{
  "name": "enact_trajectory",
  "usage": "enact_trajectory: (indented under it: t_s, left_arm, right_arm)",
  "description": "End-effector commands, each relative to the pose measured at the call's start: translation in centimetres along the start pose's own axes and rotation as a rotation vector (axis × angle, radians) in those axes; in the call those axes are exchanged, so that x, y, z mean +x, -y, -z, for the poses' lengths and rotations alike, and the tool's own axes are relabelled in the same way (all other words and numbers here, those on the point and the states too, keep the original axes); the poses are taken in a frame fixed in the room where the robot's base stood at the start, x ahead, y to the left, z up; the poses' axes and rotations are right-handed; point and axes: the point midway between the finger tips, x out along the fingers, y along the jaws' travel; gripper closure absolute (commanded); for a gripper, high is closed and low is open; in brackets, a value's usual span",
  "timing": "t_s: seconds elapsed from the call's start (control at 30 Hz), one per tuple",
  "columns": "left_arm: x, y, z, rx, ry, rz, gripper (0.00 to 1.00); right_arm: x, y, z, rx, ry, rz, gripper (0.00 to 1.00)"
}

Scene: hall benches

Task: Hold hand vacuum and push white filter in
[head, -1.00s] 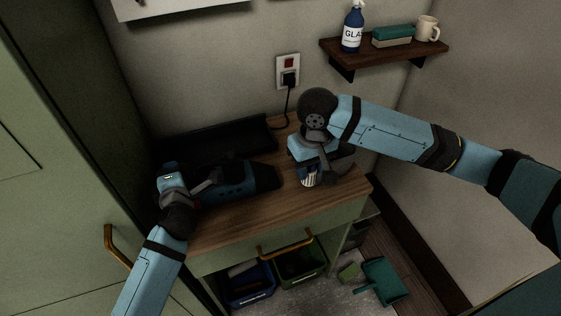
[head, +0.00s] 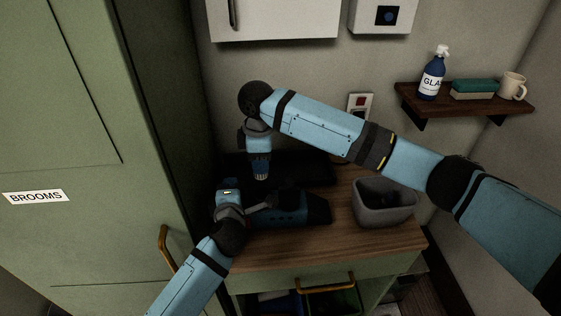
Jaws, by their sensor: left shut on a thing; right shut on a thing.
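The hand vacuum (head: 288,210) is dark with blue parts and lies along the wooden bench top, its narrower end to the right. My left gripper (head: 252,207) is shut on it near its left part. My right gripper (head: 261,172) points down just behind and above the vacuum's left part, and is shut on the filter (head: 261,167). Only a small ribbed patch of the filter shows between the fingers, in shadow. The filter looks apart from the vacuum; I cannot tell the exact gap.
A grey bin (head: 384,206) stands on the bench (head: 345,241) at right. A black tray-like thing (head: 315,170) lies at the back. A shelf (head: 470,101) holds a spray bottle (head: 432,76), a sponge (head: 474,89) and a mug (head: 513,86). A green cabinet (head: 80,150) stands left.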

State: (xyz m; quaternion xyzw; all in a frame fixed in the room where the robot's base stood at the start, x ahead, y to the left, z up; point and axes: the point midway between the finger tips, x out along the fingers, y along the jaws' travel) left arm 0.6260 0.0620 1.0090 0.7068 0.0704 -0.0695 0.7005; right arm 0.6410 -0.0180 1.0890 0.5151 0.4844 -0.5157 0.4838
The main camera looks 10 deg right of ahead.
Motion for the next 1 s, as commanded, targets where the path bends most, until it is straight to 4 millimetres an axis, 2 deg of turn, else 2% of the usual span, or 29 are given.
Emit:
enact_trajectory:
  t_s: [1.0]
  left_arm:
    - [0.0,-0.3,-0.1,-0.002,0.001,-0.005,0.93]
  right_arm:
    - [5.7,0.0,0.0,-0.002,0.001,0.002,0.92]
